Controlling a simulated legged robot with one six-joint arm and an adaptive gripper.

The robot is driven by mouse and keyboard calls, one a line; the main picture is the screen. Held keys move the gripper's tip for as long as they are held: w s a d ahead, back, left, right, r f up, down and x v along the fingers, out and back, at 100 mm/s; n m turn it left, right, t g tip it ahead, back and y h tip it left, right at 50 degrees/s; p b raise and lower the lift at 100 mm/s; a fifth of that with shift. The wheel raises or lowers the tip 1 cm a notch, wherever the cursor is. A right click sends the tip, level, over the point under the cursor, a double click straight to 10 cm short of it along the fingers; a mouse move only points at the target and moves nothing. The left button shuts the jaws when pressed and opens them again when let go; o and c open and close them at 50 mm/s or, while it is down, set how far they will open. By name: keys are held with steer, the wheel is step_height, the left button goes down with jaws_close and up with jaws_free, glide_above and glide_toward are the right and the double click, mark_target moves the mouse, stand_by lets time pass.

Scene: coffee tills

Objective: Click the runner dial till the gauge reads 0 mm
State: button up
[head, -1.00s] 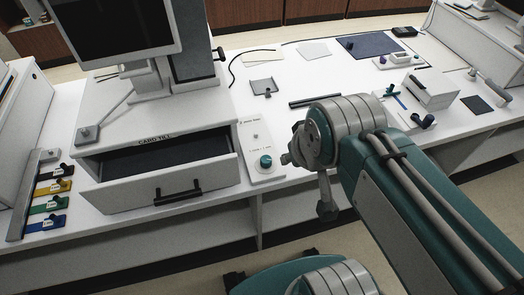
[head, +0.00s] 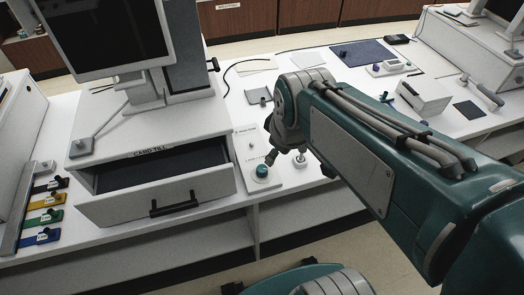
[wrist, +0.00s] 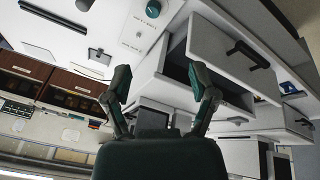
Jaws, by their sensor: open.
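The teal runner dial (head: 262,171) sits at the front of a narrow white panel (head: 251,146) just right of the open till drawer. The panel carries small print that I cannot read surely, and no gauge reading is legible. The dial also shows at the top of the wrist view (wrist: 152,14). My gripper (head: 272,157) is above the panel's right side in the head view, near the dial, mostly hidden by my arm. In the wrist view my gripper (wrist: 161,82) has its two fingers spread wide with nothing between them.
The till drawer (head: 160,192) stands open left of the panel, with a black handle. A monitor (head: 110,35) stands on the till. Coloured clips (head: 45,212) lie at far left. A white box (head: 423,95) and small items lie on the counter to the right.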

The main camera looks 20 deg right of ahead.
steer(key=w+f+n+g, duration=0.2)
steer(key=w+f+n, duration=0.4)
steer(key=w+n, duration=0.15)
steer(key=n+g, duration=0.2)
steer(key=n, duration=0.6)
glide_above(262, 168)
step_height(262, 168, down, 8)
steer(key=shift+f, duration=0.1)
steer(key=shift+f+n, duration=0.1)
steer(key=shift+n, duration=0.25)
step_height(262, 168, down, 9)
steer(key=shift+r, duration=0.2)
steer(key=shift+f, duration=0.15)
steer(key=shift+c, duration=1.3)
steer(key=c, duration=0.4)
